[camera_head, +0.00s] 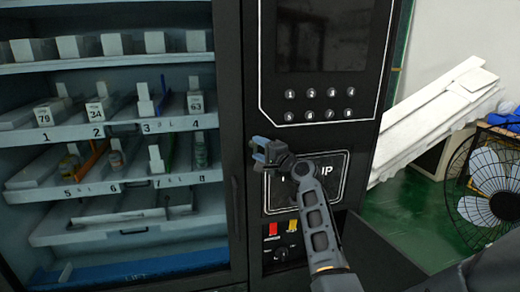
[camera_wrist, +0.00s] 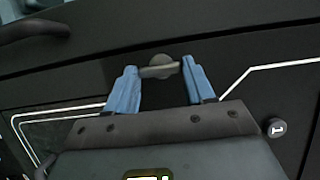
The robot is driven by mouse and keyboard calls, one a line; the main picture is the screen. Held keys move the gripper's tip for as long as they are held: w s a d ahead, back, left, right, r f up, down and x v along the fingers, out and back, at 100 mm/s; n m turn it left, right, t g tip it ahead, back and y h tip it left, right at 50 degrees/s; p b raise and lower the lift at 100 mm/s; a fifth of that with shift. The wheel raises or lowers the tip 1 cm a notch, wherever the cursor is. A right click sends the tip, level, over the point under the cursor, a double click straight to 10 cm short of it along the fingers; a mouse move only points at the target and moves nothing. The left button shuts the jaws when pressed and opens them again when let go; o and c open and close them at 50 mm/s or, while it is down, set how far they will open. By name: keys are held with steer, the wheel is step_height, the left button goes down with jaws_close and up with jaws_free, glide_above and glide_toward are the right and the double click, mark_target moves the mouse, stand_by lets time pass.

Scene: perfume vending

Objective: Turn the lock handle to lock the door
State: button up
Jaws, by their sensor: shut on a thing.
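The lock handle (camera_wrist: 163,66) is a small grey knob with a flat bar on the dark front panel. It shows between my fingertips in the wrist view and is hidden behind my gripper in the head view. My gripper (camera_wrist: 158,70) has two blue fingers, one on each side of the handle, and is shut on its bar. In the head view my gripper (camera_head: 264,152) is at the left part of the control panel, below the number buttons. The door (camera_head: 229,110) has a black frame and stands left of the panel; whether it is fully closed is hard to tell.
Shelves (camera_head: 120,128) with small boxes and bottles show on the left. Below my gripper, the panel has a red and a yellow label and a round black knob (camera_head: 288,253). A black fan (camera_head: 490,190) and white boards (camera_head: 435,115) stand at the right.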

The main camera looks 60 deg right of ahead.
steer(key=shift+w, duration=0.1)
stand_by(0.3)
steer(key=o, duration=1)
steer(key=shift+o, duration=0.2)
steer(key=b+v, duration=0.1)
steer(key=v, duration=0.7)
